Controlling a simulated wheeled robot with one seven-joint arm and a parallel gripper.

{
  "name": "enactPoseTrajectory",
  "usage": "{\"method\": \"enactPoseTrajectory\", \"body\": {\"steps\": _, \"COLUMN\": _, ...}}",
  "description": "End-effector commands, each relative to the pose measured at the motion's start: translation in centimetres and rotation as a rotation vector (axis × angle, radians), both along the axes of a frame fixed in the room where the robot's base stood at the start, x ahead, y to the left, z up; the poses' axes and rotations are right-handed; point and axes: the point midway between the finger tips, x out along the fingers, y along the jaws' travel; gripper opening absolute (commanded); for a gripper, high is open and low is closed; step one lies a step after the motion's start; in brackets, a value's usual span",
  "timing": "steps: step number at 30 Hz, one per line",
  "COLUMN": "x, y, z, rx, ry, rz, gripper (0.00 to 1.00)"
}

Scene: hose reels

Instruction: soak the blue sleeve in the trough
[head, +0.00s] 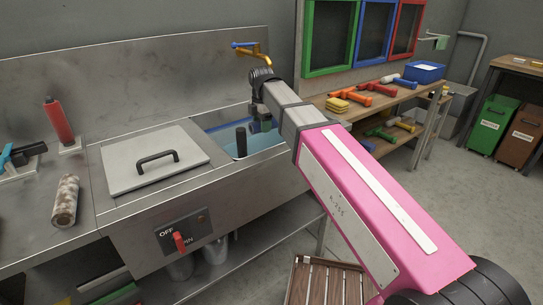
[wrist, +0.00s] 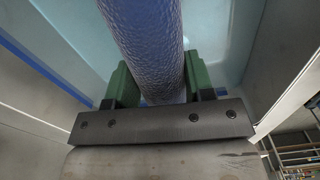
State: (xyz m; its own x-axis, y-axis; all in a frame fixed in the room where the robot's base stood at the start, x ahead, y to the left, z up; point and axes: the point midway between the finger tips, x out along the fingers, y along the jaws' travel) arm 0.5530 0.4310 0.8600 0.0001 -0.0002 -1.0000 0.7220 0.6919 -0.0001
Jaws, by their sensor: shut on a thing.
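My gripper (head: 262,122) is over the trough (head: 222,124), at its open part. Its green fingers (wrist: 122,86) are shut on the blue sleeve (wrist: 152,35), one on each side in the wrist view. The sleeve is a textured blue cylinder running away from the gripper, with pale blue behind it. In the head view the gripper mostly hides the sleeve, and I cannot tell whether it touches the water (head: 268,141).
A steel lid (head: 125,172) with a black handle lies left of the opening. A tap (head: 250,47) is behind the trough. A red switch (head: 180,242) is on the front. A tool bench (head: 345,112) stands right.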

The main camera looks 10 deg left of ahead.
Motion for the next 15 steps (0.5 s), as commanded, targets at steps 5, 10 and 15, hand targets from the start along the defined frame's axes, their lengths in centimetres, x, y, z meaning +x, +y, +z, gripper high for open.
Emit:
{"method": "enactPoseTrajectory", "body": {"steps": 5, "x": 0.0, "y": 0.0, "z": 1.6, "rx": 0.0, "ry": 0.0, "rz": 0.0, "gripper": 0.24}}
{"method": "enactPoseTrajectory", "body": {"steps": 10, "x": 0.0, "y": 0.0, "z": 3.1, "rx": 0.001, "ry": -0.001, "rz": 0.0, "gripper": 0.24}}
{"method": "enactPoseTrajectory", "body": {"steps": 15, "x": 0.1, "y": 0.0, "z": 4.5, "rx": 0.001, "ry": -0.001, "rz": 0.0, "gripper": 0.24}}
